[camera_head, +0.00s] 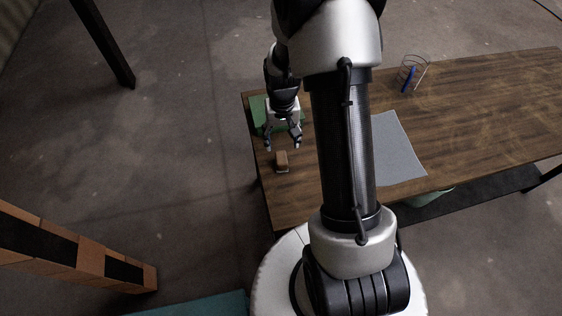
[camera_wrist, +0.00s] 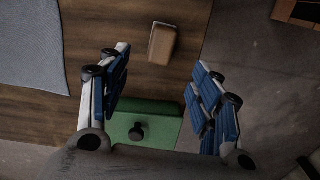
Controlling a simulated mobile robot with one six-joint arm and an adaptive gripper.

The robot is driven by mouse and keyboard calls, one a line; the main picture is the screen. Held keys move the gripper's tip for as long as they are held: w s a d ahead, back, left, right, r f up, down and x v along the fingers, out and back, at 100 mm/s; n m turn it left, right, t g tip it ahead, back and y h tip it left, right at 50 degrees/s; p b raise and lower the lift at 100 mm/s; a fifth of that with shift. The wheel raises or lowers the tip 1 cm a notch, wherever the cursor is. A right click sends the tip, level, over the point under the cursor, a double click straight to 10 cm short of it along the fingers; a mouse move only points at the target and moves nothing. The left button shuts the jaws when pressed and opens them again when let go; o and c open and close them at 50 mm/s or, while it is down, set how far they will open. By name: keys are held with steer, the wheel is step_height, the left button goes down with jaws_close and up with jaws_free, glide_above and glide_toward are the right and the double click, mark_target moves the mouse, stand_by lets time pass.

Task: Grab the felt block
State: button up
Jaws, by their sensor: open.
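The felt block (camera_head: 281,159) is a small brown block with a pale underside, lying on the wooden table near its left edge. In the wrist view the block (camera_wrist: 163,44) lies ahead of the fingertips, roughly between their lines, and apart from them. My gripper (camera_head: 283,144) is open and empty, above the table just behind the block in the head view. In the wrist view its blue-padded fingers (camera_wrist: 160,75) are spread wide. No part of the block is covered by the fingers.
A green box with a black knob (camera_wrist: 137,132) lies under my gripper. A grey sheet (camera_head: 397,150) and a clear cup holding a blue item (camera_head: 413,74) are on the wooden table (camera_head: 470,100). A brick-coloured structure (camera_head: 80,250) stands on the floor at left.

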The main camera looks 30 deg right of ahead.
mark_target(281, 158)
step_height(281, 158, down, 6)
steer(key=shift+w+f+b, duration=0.1)
steer(key=shift+f+b, duration=0.1)
steer(key=shift+b, duration=0.65)
step_height(281, 158, down, 5)
steer(key=shift+a+f+b, duration=0.15)
steer(key=shift+b, duration=1.1)
steer(key=shift+c, duration=0.5)
steer(key=shift+s, duration=0.2)
steer(key=c, duration=1.1)
